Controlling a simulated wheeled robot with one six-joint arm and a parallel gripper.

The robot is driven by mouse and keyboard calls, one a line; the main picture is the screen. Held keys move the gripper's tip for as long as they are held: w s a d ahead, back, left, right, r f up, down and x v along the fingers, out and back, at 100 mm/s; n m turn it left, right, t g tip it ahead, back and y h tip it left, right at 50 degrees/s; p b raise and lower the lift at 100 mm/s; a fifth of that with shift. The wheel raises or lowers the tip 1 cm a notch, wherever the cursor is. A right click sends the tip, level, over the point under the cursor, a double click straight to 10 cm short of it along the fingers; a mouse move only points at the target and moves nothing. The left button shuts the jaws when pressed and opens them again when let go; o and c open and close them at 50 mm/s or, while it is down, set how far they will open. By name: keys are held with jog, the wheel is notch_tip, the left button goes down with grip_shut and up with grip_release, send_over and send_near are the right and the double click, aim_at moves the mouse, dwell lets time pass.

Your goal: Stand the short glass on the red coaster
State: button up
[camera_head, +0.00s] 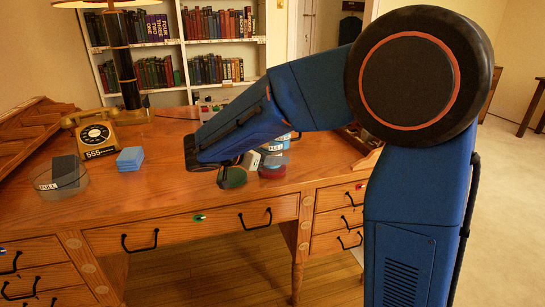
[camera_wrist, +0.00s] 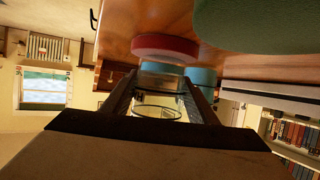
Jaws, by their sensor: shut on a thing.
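In the wrist view the red coaster (camera_wrist: 165,47) shows beyond my fingers, with the green one (camera_wrist: 260,25) large at top right. My gripper (camera_wrist: 157,98) is shut on a clear short glass (camera_wrist: 155,112), its rim showing between the two fingers. In the head view my forearm partly hides the gripper and the glass. I cannot tell whether the glass touches the red coaster.
Blue-teal round things (camera_wrist: 201,75) are close beyond the glass. A clear dish marked FULL (camera_head: 62,181), a stack of blue squares (camera_head: 130,158), a rotary phone (camera_head: 96,137) and a lamp (camera_head: 127,80) stand at left. The desk's middle front (camera_head: 165,195) is clear.

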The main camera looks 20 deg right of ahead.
jog(key=shift+f, duration=0.15)
jog(key=o, duration=1.2)
jog(key=v, duration=1.2)
